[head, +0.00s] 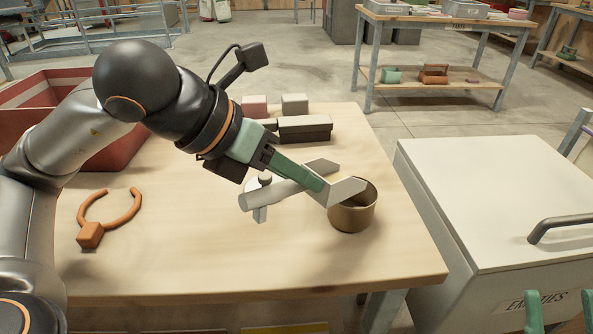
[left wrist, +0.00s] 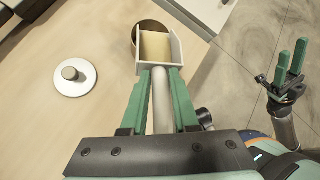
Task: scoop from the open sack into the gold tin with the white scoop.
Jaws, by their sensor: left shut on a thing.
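My left gripper (head: 318,186) is shut on the handle of the white scoop (head: 347,191). The scoop's bowl is at the rim of the gold tin (head: 353,214), which stands upright near the table's right edge. In the left wrist view the scoop's bowl (left wrist: 174,48) has a flat tan area inside, and the tin (left wrist: 149,25) shows partly behind it. I cannot tell whether the tan is feed. The tin's inside is mostly hidden. My right gripper (head: 560,310) is open and empty at the lower right. I cannot make out the open sack.
A white bin with a handle (head: 480,190) stands right of the table. The front tabletop is clear.

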